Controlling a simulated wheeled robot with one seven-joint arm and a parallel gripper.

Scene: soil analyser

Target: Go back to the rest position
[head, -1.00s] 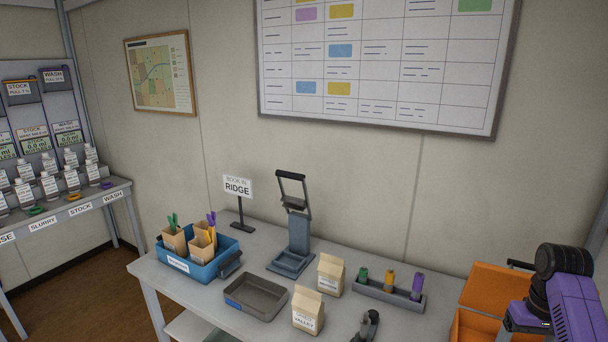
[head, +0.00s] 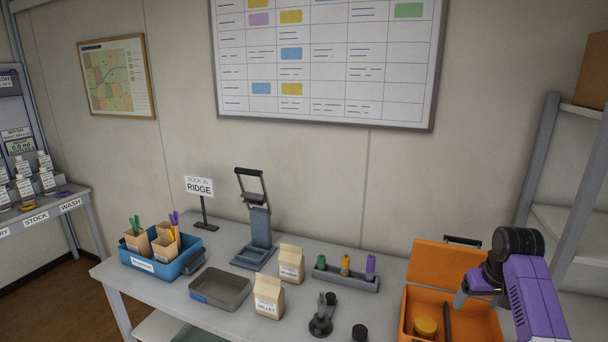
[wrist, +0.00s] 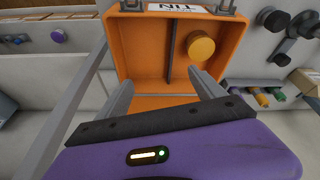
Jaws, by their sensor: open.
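My gripper (wrist: 160,80) is open and empty in the wrist view, its two grey fingers apart with the open orange case beyond them. The case lid stands up at the back. Nothing is held between the fingers.
Shelving (head: 539,170) stands at the right.

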